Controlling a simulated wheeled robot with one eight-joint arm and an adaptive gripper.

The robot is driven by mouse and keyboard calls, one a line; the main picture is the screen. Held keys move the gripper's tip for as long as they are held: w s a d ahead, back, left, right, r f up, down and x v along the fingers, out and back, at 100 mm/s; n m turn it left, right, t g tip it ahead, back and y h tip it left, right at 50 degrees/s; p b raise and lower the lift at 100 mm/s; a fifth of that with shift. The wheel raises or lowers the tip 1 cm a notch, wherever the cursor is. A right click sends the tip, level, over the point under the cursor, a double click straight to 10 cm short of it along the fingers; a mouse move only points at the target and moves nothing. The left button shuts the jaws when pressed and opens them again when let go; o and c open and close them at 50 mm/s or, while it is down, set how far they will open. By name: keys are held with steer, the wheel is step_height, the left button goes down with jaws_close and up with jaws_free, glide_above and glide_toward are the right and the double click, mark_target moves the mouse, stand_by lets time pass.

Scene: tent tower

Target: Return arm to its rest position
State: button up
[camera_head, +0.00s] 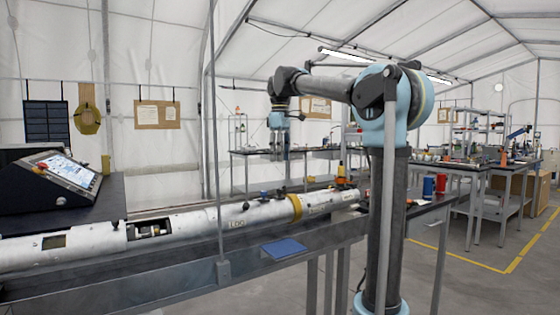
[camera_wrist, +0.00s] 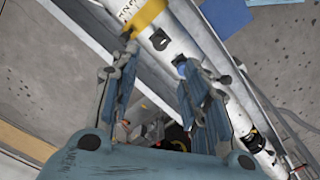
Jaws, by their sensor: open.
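My arm rises from a dark column at the right of the head view and reaches left, with its wrist bent down. My gripper (camera_head: 280,146) hangs from it above the long bench, small and far off in that view. In the wrist view my gripper (camera_wrist: 157,58) has its two fingers spread apart with nothing held between them. Below the fingers lies a long white tube (camera_head: 240,218) with a gold band (camera_wrist: 143,17). The gap in height between fingers and tube is hard to judge.
A control console (camera_head: 62,172) stands at left. A red can (camera_head: 428,187) and a blue can (camera_head: 441,183) stand right of my column. Workbenches line the back; floor at right is open.

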steer(key=s+d+f+m+t, duration=0.1)
steer(key=s+d+f+m, duration=0.4)
steer(key=s+d+f, duration=0.6)
steer(key=s+d+f+m+t, duration=0.1)
steer(key=s+d+f+m, duration=0.55)
steer(key=s+f, duration=0.75)
steer(key=s+d+f+m, duration=0.1)
steer(key=s+d+f, duration=0.1)
steer(key=f, duration=0.6)
steer(key=s+d+f+m, duration=0.1)
steer(key=s+d+f, duration=0.1)
steer(key=s+f, duration=0.3)
step_height(320, 180, down, 3)
steer(key=shift+r, duration=0.1)
steer(key=shift+w+f, duration=0.2)
steer(key=shift+w, duration=0.25)
